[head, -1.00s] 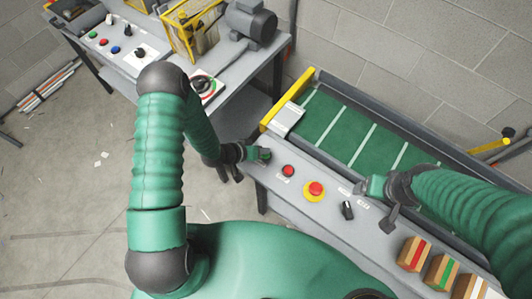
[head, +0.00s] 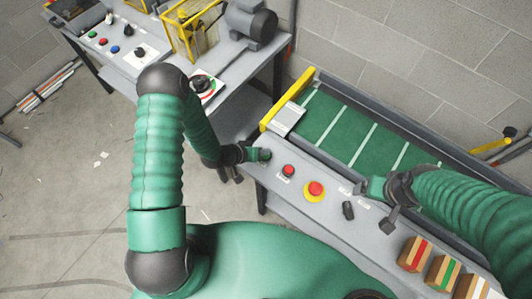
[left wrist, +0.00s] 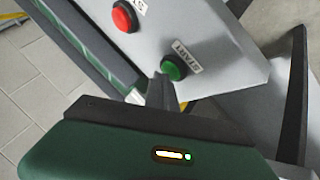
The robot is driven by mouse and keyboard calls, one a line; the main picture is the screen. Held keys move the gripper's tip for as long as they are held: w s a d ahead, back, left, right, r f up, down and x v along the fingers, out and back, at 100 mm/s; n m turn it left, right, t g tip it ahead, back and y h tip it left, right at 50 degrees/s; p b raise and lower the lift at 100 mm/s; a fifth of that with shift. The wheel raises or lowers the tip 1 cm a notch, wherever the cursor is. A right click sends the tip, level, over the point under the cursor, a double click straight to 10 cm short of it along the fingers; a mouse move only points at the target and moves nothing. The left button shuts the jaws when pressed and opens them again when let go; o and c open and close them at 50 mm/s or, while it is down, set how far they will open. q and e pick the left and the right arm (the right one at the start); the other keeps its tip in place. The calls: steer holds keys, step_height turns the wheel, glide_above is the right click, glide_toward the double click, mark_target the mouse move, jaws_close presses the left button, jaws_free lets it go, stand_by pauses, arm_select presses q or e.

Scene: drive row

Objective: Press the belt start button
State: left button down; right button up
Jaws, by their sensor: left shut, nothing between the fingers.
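The green start button (left wrist: 173,67), beside a START label, is on the grey control panel (left wrist: 225,35) in the left wrist view. In the head view it shows at the panel's left end (head: 264,154). My left gripper (head: 247,155) is shut and empty, right at this button. In the left wrist view a dark fingertip (left wrist: 160,88) is just below the button; I cannot tell if it touches.
A red button (head: 288,171) and a red emergency stop on a yellow base (head: 315,190) sit right of the start button, then a black knob (head: 348,211). The green belt (head: 345,130) runs behind. Several striped boxes (head: 414,254) stand at right.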

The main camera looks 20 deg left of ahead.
arm_select(q)
steer(key=shift+r, duration=0.1)
steer(key=shift+r+p, duration=0.45)
step_height(320, 180, up, 6)
steer(key=p, duration=0.5)
stand_by(0.5)
